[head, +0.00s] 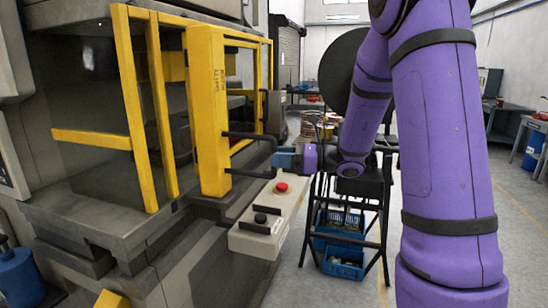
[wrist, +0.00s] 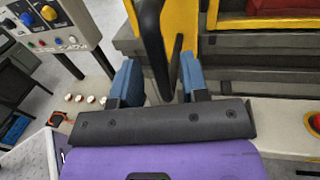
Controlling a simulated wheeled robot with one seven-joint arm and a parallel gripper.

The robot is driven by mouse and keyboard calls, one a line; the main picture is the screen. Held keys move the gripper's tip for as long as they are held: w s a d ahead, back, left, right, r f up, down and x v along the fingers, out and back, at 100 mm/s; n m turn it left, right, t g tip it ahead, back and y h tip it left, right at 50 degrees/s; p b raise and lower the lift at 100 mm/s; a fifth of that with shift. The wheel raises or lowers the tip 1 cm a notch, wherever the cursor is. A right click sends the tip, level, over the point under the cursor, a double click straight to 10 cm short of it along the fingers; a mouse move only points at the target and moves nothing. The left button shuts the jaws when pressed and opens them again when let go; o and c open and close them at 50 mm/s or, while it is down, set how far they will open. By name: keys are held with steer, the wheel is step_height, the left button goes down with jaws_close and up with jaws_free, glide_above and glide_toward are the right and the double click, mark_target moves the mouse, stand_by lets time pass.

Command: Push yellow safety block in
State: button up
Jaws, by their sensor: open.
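The tall yellow safety block (head: 208,112) is part of the yellow guard on the front of the machine. A black bar handle (head: 258,136) sticks out from its face. My gripper (head: 274,159) is at the handle's outer end. In the wrist view my gripper (wrist: 160,78) has its two blue fingers apart, with the black handle (wrist: 152,38) running between them. A gap shows between the handle and each finger, so it is not gripped. The yellow block's edge (wrist: 183,18) is just behind the handle.
A control panel (wrist: 48,22) shows at left in the wrist view. Open floor lies beyond.

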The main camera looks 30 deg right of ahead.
steer(key=shift+x, duration=0.95)
jaws_close()
steer(key=shift+w+a, duration=0.2)
steer(key=w+x, duration=0.1)
steer(key=x, duration=0.5)
steer(key=w+d+x, duration=0.1)
steer(key=x, duration=0.6)
steer(key=w+d+x, duration=0.1)
steer(key=x, duration=0.6)
steer(key=shift+w+d, duration=0.2)
steer(key=shift+w+a, duration=0.4)
steer(key=shift+a, duration=0.05)
